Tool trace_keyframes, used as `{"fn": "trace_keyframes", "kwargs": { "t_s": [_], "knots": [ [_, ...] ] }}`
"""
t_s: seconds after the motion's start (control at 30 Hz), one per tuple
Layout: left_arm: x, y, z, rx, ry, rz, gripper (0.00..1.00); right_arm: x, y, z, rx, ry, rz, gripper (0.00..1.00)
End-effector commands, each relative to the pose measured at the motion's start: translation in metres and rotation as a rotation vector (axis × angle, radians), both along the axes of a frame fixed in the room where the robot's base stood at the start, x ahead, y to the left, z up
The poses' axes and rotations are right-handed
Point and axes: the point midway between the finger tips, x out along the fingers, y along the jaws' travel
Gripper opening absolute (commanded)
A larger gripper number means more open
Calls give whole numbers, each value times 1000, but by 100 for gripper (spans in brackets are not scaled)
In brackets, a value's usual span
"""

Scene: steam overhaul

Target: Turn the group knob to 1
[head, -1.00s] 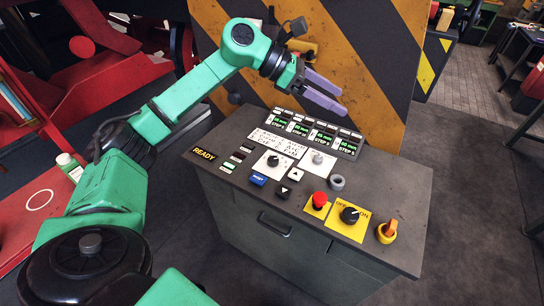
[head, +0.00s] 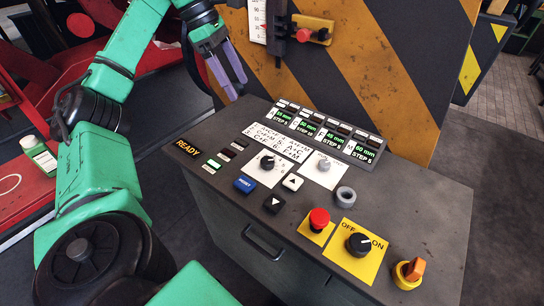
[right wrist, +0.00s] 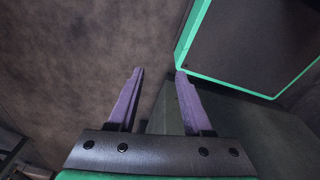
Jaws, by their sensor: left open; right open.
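Two small knobs on white plates sit on the sloping grey console (head: 400,190): a black knob (head: 267,162) on the left plate and a grey knob (head: 323,165) on the right one. A white label (head: 279,141) listing numbered letter groups lies just above them. I cannot read which knob is the group one, nor its setting. My left gripper (head: 239,90) is open and empty, beyond the console's back left edge and apart from both knobs. My right gripper (right wrist: 160,71) is open and empty in the right wrist view; it is out of the head view.
The console also carries green step displays (head: 325,132), a blue button (head: 244,184), a red mushroom button (head: 319,218), a black OFF/ON switch (head: 358,244) and an orange switch (head: 411,270). A striped panel (head: 360,70) rises behind. A bottle (head: 39,155) stands at left.

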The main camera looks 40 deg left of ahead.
Motion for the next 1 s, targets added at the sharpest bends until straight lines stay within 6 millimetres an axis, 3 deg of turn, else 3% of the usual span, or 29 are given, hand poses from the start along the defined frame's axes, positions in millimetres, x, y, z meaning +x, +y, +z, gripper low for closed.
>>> {"fn": "trace_keyframes", "kwargs": {
  "t_s": [0.03, 0.17, 0.3, 0.53, 0.63, 0.73, 1.0],
  "knots": [
    [0, 0, -28, 0, 1, 0, 82, -10, 0, -28, 0, 15, -1, 50],
    [0, 0, -66, 0, 0, -1, 82, -27, -1, -68, -2, 43, -1, 50],
    [1, -1, -100, 0, 0, -1, 82, -22, 1, -102, 1, 36, -2, 50],
    [3, -5, -121, 1, 1, -4, 82, -9, 5, -121, 8, 13, -2, 50],
    [7, -12, -144, 1, 1, -4, 82, -10, 5, -145, 7, 15, -2, 50],
    [11, -21, -167, 1, 4, -2, 82, -12, 5, -155, 7, 18, -1, 50],
    [23, -43, -221, 1, 3, -1, 82, -12, 5, -163, 6, 20, 0, 50]
  ]
}}
